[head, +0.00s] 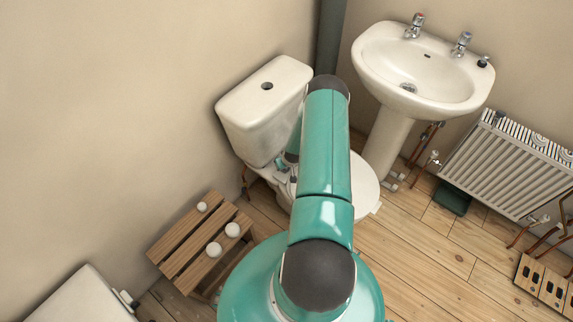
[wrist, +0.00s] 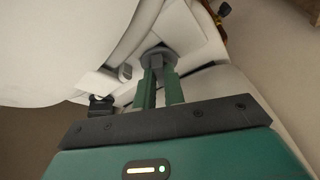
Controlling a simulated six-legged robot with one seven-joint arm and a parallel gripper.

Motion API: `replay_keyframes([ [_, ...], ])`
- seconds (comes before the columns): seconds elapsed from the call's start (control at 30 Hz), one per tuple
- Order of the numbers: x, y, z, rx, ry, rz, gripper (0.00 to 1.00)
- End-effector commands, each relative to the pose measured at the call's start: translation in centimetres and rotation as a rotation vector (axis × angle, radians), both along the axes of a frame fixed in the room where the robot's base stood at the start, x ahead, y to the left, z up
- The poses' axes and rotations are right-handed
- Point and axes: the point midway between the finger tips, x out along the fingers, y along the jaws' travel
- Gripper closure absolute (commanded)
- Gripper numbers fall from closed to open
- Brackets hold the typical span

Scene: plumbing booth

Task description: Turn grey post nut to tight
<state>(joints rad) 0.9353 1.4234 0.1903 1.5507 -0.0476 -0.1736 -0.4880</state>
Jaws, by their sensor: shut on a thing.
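The grey post nut (wrist: 158,53) shows in the wrist view as a grey round piece with a stem, against the white ceramic of the toilet. My gripper (wrist: 159,70) is shut on it, with one green finger on each side. The fingers hide part of the nut, and I cannot tell how tight it is. In the head view the toilet (head: 262,105) stands against the wall. My teal arm covers much of its bowl, and the nut cannot be made out there.
A smaller grey piece (wrist: 125,72) and a black fitting (wrist: 100,105) sit left of the fingers. A slatted wooden stool (head: 190,245) with white round items stands left of the toilet. The basin (head: 425,70) and radiator (head: 515,165) are to the right. Floorboards between are mostly clear.

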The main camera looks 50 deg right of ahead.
Motion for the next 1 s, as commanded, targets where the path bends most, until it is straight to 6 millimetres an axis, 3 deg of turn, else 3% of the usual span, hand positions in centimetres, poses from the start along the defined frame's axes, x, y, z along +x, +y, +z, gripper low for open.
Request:
replay_keyframes([
  [0.43, -0.13, 0.47, -0.38, 0.003, 0.006, -0.265, 1.0],
  [1.0, -0.19, 0.44, -0.39, 0.005, 0.007, -0.314, 1.0],
])
